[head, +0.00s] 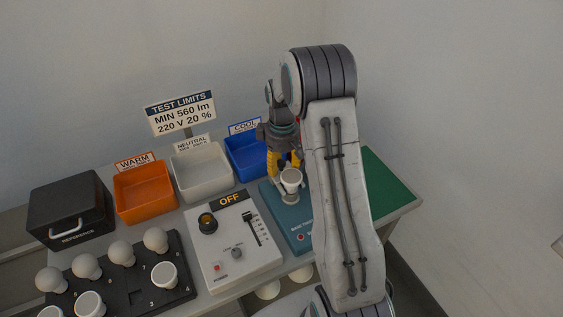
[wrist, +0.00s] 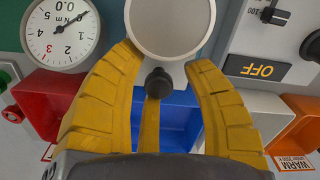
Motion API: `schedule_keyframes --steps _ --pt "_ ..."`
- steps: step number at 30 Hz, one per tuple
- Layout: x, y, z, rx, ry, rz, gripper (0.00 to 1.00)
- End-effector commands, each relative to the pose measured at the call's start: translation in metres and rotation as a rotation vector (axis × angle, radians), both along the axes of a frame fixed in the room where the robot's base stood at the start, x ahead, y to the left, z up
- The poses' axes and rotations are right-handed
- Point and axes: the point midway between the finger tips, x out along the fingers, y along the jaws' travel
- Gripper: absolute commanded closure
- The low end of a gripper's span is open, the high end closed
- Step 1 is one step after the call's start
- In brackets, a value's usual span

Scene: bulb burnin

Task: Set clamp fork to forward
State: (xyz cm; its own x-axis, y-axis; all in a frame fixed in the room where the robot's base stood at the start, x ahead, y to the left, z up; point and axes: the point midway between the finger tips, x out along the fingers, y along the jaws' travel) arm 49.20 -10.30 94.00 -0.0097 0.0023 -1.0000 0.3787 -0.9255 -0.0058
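The teal base torque tester (head: 300,236) stands on the bench, partly hidden behind my arm. A white round-faced lamp (head: 290,178) stands upright on it; the wrist view shows its pale disc face (wrist: 170,25). A dark round knob (wrist: 158,82) shows just below the disc, possibly the clamp fork's handle; the fork itself cannot be made out. My gripper (head: 285,163) is just behind the lamp. In the wrist view its yellow fingers (wrist: 160,62) are spread, one on each side of the knob, with a gap on both sides. Nothing is visibly held.
A round Nm dial (wrist: 62,28) reads 0.0. A red bin (wrist: 70,95) and blue bin (head: 243,158) are near my gripper. The power panel (head: 232,250) reads OFF, left of the tester. White (head: 205,172) and orange (head: 147,192) bins stand farther left. A green mat (head: 385,195) lies right.

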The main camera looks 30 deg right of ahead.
Motion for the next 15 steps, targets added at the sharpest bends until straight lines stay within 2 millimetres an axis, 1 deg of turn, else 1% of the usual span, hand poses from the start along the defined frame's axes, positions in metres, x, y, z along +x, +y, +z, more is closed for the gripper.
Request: schedule_keyframes --steps 10,13,15 --pt "0.002 0.000 0.003 -0.002 -0.008 0.000 0.49" --pt "0.003 -0.001 0.010 -0.003 -0.012 0.000 0.49" --pt "0.004 -0.001 0.018 -0.004 -0.012 0.000 0.49"
